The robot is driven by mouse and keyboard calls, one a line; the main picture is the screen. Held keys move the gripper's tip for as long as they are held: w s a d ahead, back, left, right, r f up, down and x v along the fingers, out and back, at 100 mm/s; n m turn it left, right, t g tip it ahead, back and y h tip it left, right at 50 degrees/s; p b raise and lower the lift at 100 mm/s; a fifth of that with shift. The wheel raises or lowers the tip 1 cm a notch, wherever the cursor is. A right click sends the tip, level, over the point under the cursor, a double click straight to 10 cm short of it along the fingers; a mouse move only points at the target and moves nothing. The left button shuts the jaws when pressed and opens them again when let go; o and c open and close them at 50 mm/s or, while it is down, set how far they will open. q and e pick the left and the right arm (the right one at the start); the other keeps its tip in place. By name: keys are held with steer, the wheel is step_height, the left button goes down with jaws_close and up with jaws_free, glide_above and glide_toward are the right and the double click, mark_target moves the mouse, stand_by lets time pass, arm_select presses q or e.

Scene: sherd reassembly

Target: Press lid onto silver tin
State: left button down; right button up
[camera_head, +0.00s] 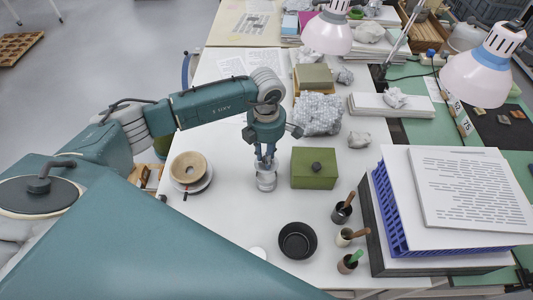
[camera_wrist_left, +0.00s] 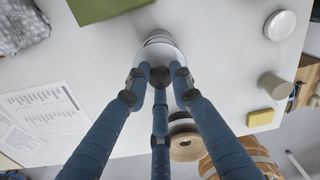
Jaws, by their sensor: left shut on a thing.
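The silver tin (camera_head: 266,184) stands upright on the white table in the head view, directly below my left gripper (camera_head: 266,160). My left gripper's fingers point down and are shut at the top of it. In the left wrist view the blue fingers (camera_wrist_left: 160,80) close around a dark knob-like part on a pale round lid (camera_wrist_left: 172,52). A rim of the silver tin (camera_wrist_left: 158,38) shows just beyond the lid. The lid is at the tin's top, but I cannot tell whether it is fully seated. My right gripper is not in view.
A green box (camera_head: 315,168) stands close right of the tin. A bowl with a tan ring (camera_head: 188,167) is to the left. A black bowl (camera_head: 297,240), a white disc (camera_head: 258,252) and cups with tools (camera_head: 342,212) are in front. Table between tin and black bowl is clear.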

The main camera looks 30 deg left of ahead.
arm_select(q)
step_height(320, 180, down, 4)
steer(key=shift+r+b, duration=0.15)
steer(key=shift+b, duration=0.85)
steer(key=shift+f+b, duration=0.75)
steer(key=shift+f, duration=0.05)
steer(key=shift+b, duration=0.3)
steer(key=shift+f+b, duration=0.2)
steer(key=shift+b, duration=0.35)
stand_by(1.0)
stand_by(0.3)
steer(key=c, duration=1.4)
jaws_free()
steer(key=shift+c, duration=0.2)
steer(key=shift+o, duration=0.3)
steer(key=o, duration=0.4)
steer(key=shift+o, duration=0.2)
